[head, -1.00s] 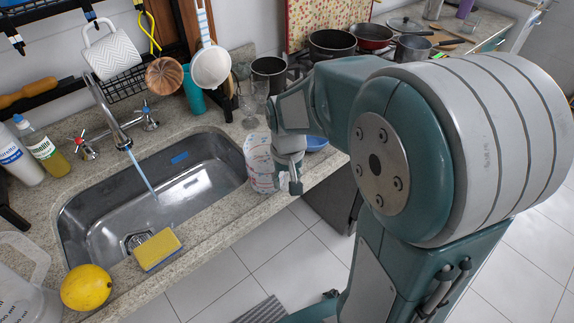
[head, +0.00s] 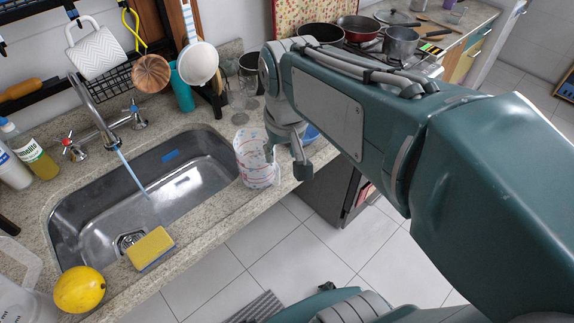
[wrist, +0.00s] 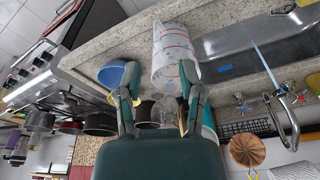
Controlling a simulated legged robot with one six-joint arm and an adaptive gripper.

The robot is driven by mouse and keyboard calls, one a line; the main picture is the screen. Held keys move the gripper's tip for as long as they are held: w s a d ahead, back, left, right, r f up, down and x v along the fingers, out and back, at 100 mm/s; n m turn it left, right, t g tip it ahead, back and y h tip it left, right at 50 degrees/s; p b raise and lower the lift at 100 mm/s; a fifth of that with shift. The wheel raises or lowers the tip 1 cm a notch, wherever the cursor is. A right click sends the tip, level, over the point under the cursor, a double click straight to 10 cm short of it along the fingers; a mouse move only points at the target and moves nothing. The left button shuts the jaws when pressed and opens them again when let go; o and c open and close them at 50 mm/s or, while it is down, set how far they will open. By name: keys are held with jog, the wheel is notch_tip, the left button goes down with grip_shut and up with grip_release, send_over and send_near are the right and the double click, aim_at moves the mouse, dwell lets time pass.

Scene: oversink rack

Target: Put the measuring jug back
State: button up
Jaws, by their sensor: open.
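A clear jug with red and blue markings (head: 255,160) stands on the counter's front edge, right of the sink. It also shows in the wrist view (wrist: 172,48). My gripper (head: 297,160) is just right of it in the head view. In the wrist view my gripper (wrist: 158,70) is open, with the right finger overlapping the jug's rim and the left finger near the blue bowl (wrist: 112,74). I cannot tell whether the finger touches the jug. A larger clear jug with a handle (head: 18,290) is partly cut off at the lower left.
The steel sink (head: 75,225) has a running tap (head: 95,105). A yellow sponge (head: 150,247) and yellow fruit (head: 79,289) lie along the front. A black wire rack (head: 118,78) hangs on the wall. Pans (head: 358,28) stand on the stove. A glass (head: 243,95) stands behind the marked jug.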

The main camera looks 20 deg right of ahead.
jog(key=s+a+n+t, duration=0.1)
jog(key=s+t, duration=0.2)
jog(key=s, duration=0.5)
jog(key=shift+a, duration=0.2)
jog(key=shift+w, duration=0.1)
dwell(0.8)
